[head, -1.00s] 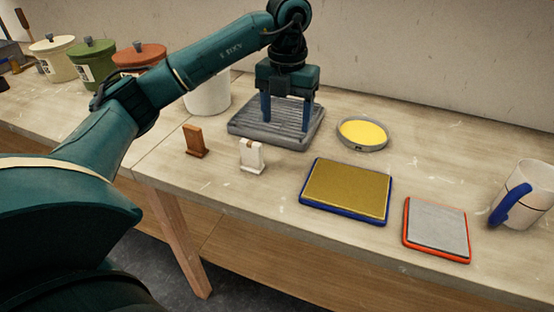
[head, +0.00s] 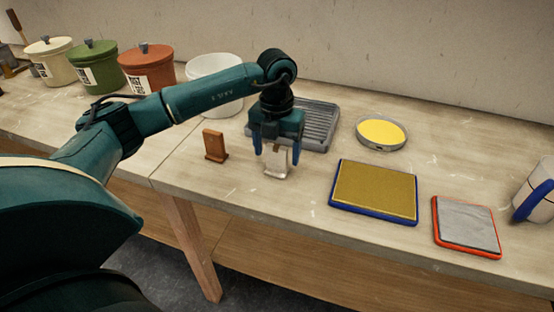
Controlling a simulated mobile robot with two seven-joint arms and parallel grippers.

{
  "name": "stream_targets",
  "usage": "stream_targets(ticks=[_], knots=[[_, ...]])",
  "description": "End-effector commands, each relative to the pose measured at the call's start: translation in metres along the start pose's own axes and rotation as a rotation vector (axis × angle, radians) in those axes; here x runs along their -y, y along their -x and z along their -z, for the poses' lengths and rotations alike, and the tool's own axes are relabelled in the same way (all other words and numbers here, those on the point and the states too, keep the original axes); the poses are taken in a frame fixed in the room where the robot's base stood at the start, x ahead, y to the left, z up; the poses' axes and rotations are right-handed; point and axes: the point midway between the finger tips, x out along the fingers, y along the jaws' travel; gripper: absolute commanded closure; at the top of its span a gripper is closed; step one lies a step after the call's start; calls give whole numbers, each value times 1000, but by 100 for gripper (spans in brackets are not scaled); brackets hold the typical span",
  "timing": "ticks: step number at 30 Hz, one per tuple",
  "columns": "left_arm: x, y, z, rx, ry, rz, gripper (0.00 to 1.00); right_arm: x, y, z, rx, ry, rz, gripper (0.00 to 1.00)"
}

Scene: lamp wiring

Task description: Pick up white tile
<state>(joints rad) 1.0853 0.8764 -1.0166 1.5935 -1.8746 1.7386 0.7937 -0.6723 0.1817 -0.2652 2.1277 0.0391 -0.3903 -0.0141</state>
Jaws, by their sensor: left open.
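The white tile (head: 277,163) stands upright on the table, in a small stand like the one under the brown tile beside it. My left gripper (head: 276,153) is open and directly above it, with one finger at each side of the tile's upper part. The gripper hides the tile's top edge. I cannot tell whether the fingers touch it. My right gripper is out of view.
A brown tile (head: 215,145) stands to the left. A grey ribbed tray (head: 321,119) is behind, with a yellow round dish (head: 381,132) beside it. A gold pad (head: 373,189), a red-edged grey pad (head: 466,226) and a mug (head: 537,190) lie right. Lidded pots (head: 147,70) and a white bucket (head: 214,70) stand at the back left.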

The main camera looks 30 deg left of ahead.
Motion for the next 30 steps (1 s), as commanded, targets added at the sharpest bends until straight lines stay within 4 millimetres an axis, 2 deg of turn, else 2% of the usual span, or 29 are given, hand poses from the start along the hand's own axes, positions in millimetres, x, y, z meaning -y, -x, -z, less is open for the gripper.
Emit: stream_targets(ticks=[3, 6, 14, 30], knots=[[1, -19, 0, -4, 0, 0, 27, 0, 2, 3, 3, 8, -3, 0], [1, -29, 0, -2, -1, 0, 27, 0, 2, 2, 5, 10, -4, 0], [1, -34, -1, 0, -1, 0, 27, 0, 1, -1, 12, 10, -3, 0], [1, -33, -1, 0, 0, 0, 70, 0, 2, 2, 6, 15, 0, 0]])
